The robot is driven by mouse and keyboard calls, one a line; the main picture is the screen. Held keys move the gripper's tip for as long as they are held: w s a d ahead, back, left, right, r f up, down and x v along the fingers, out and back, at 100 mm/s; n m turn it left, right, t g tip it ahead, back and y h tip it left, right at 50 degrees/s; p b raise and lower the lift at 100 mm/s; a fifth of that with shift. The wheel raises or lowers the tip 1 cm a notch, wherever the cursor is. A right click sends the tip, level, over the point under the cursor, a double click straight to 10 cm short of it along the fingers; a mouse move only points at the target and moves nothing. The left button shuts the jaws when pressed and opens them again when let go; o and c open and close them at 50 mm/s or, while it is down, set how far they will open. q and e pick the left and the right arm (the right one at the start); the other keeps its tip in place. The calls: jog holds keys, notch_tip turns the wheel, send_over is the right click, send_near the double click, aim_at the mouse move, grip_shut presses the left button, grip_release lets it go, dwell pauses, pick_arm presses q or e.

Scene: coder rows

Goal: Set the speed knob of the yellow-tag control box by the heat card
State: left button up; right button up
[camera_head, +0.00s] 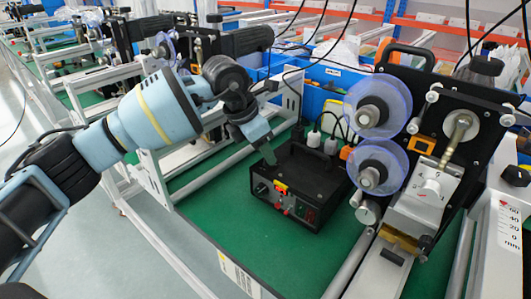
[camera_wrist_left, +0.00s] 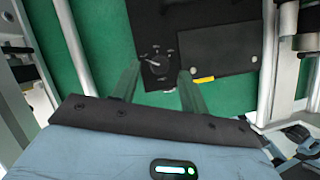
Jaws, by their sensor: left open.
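The black control box (camera_head: 318,182) stands on the green bench mat, with a yellow tag (camera_head: 281,186) and small red parts on its front. In the left wrist view its dark face shows a round knob (camera_wrist_left: 156,63) with a pale pointer towards the left and small marks around it; the yellow tag (camera_wrist_left: 204,79) is to its right. I cannot make out a heat card. My right gripper is not in view.
A machine with clear discs (camera_head: 378,104) and a metal block (camera_head: 428,195) stands close right of the box. Cables and plugs (camera_head: 330,145) rise behind it. A white frame (camera_head: 165,200) runs on the left. The green mat (camera_head: 235,215) is clear left of the box.

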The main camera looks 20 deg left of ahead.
pick_arm(q)
jog(key=shift+x, duration=0.95)
grip_shut()
